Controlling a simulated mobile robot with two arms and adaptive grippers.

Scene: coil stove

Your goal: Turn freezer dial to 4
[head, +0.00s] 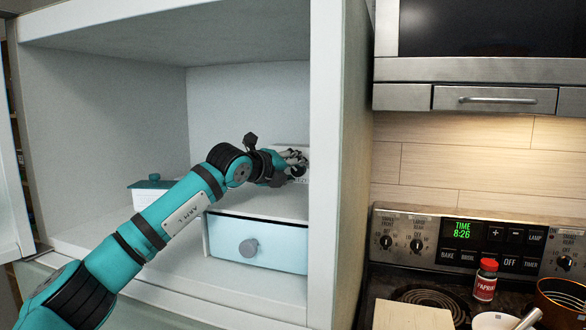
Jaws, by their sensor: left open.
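A white control panel (283,148) sits inside the open white compartment, near its right wall. Part of some dark lettering shows on it, too small to read with certainty. My left gripper (299,163) is in front of this panel with its fingers open. A dark round shape that may be the freezer dial (298,171) lies at the fingertips, largely hidden by them. I cannot tell whether the fingers touch it or what number it points to. My right gripper is not in view.
A pale blue drawer (258,241) with a round grey knob is below my left arm. A teal-lidded box (153,187) stands to the left. The compartment's right wall (338,170) is close to the gripper. A stove panel (480,243) and red-capped bottle (485,281) are at right.

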